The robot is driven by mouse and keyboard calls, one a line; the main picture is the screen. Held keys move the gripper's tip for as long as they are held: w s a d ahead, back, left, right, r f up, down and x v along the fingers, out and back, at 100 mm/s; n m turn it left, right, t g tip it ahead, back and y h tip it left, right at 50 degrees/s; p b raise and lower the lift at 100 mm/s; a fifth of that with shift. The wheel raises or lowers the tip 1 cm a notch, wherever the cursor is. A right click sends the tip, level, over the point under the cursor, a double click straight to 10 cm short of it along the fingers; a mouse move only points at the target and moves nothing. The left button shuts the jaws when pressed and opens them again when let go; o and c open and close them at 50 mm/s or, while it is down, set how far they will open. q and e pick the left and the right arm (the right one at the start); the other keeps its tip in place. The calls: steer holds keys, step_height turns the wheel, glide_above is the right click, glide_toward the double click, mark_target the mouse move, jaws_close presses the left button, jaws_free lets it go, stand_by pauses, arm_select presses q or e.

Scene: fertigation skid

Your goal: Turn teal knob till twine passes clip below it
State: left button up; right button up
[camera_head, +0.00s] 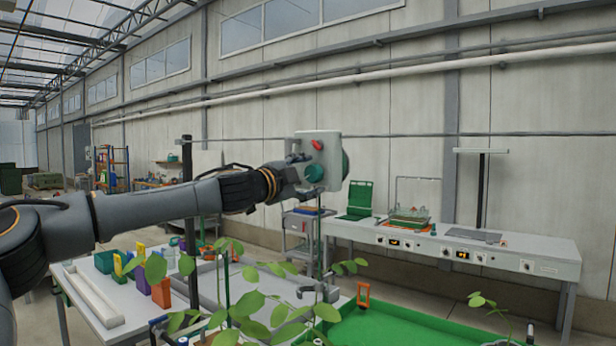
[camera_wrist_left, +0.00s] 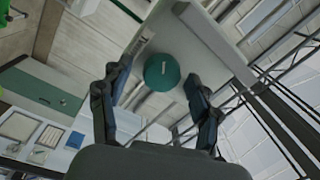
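The teal knob (camera_head: 315,173) sits on the face of a pale grey box (camera_head: 331,150) on a dark post, below a red knob (camera_head: 317,145). My left gripper (camera_head: 304,176) is at the box front, with one finger above and one below the teal knob. In the left wrist view, the teal knob (camera_wrist_left: 162,72) with a pale mark lies between the spread fingers of my left gripper (camera_wrist_left: 155,76), with gaps on both sides. A thin line hangs below the box; I cannot tell whether it is the twine. I cannot make out the clip. My right gripper does not clearly show.
Leafy plants (camera_head: 245,310) stand in the foreground under the arm. A white table (camera_head: 130,315) with coloured blocks is at left. A green tray (camera_head: 400,330) is at lower right. A long workbench (camera_head: 540,258) stands along the wall behind.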

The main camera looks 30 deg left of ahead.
arm_select(q)
steer(key=shift+s+r, duration=0.1)
steer(key=shift+s, duration=0.05)
steer(key=s, duration=1.1)
steer(key=shift+s+a+f, duration=0.3)
steer(key=shift+s+f, duration=0.05)
steer(key=shift+f, duration=0.05)
stand_by(0.3)
